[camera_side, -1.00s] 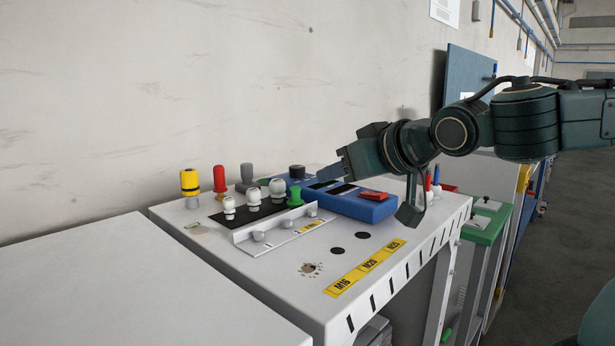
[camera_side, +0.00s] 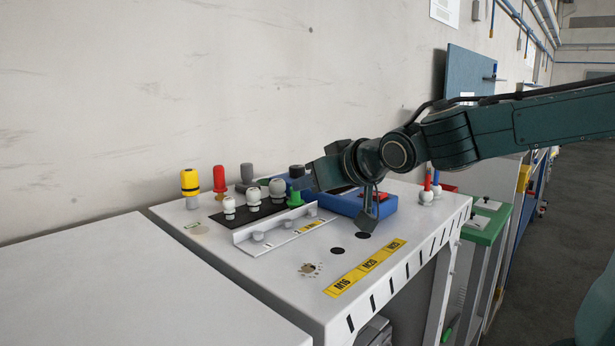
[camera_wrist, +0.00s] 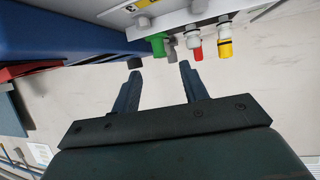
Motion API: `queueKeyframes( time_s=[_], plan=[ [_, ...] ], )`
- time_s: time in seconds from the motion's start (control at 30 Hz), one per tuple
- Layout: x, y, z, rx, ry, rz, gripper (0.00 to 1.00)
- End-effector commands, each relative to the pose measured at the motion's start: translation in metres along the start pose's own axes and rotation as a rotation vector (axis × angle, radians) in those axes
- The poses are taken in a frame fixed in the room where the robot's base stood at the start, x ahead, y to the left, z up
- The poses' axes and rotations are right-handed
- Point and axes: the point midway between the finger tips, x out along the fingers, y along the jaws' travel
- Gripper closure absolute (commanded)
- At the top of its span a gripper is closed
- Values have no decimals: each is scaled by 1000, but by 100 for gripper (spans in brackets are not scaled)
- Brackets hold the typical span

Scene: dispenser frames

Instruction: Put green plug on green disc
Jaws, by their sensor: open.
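The green plug (camera_side: 295,197) stands upright at the right end of the row of plugs, beside the white angled rail. It also shows in the wrist view (camera_wrist: 158,44), beyond the gap between my fingers. My gripper (camera_side: 308,181) is just right of the green plug in the side view, close to it. In the wrist view my gripper (camera_wrist: 159,69) has its two blue-grey fingers wide apart with nothing between them. I cannot make out a green disc for certain in either view.
A blue box (camera_side: 350,206) with a red part lies under my wrist. White plugs (camera_side: 253,197) stand on a black strip; red (camera_side: 219,179) and yellow (camera_side: 190,183) plugs stand behind left. A black knob (camera_side: 297,171) is near my fingers. The front bench top is mostly clear.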

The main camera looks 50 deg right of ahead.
Motion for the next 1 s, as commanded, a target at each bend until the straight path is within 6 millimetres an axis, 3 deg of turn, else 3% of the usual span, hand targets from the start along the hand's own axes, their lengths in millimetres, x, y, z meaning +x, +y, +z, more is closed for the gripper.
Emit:
queueKeyframes(
  time_s=[0.23, 0.67, 1.0],
  plan=[
    [8, 0, 0, 0, -2, 1, 56],
    [48, 0, 0, 0, -2, 1, 56],
    [52, 0, 0, 0, 0, 0, 56]
  ],
)
